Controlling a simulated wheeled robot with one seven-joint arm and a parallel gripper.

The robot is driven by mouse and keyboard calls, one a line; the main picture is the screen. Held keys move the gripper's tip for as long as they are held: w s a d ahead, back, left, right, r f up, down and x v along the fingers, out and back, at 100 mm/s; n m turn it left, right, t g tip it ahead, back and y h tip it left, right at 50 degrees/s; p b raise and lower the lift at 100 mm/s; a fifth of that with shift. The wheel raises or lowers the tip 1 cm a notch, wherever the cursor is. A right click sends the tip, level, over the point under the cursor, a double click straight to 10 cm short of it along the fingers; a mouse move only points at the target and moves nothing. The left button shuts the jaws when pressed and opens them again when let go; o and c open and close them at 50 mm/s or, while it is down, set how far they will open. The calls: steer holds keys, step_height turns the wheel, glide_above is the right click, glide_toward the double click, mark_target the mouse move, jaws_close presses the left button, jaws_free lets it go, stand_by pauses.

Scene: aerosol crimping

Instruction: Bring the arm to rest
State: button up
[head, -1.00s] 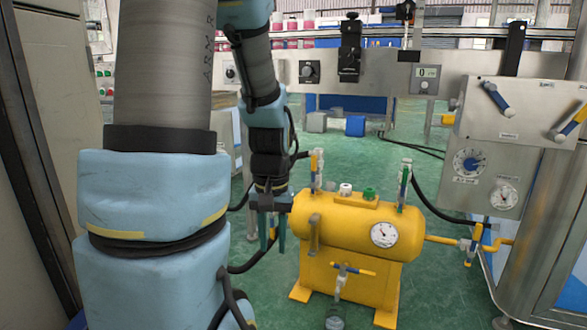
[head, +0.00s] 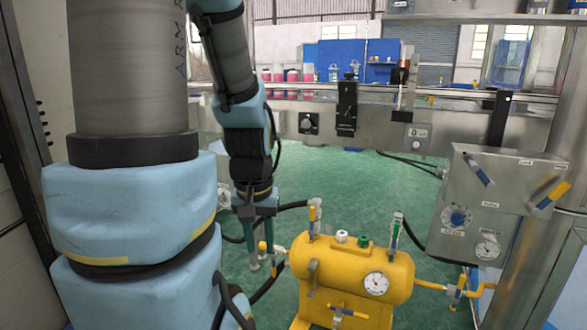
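My arm (head: 234,60) hangs down on the left, in front of the steel machine frame. My gripper (head: 263,266) points down at its lower end, with two teal fingers apart and no object visibly held. It is left of the yellow tank (head: 338,262) in the picture. A small valve with a yellow handle (head: 264,247) shows between the fingers. I cannot tell the depth between the gripper and this valve. The tank carries a round gauge (head: 376,284), upright valves and a green cap (head: 364,241). Its lower part is cut off by the picture's edge.
A steel panel (head: 470,195) with dials and levers stands at the right, joined to the tank by yellow pipe and black hose. A steel rail with a black clamp (head: 346,108) crosses behind. Green floor (head: 360,190) lies open beyond the tank. Bottles stand at the back.

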step_height(320, 180, up, 19)
steer(key=p, duration=1.6)
steer(key=shift+f, duration=0.15)
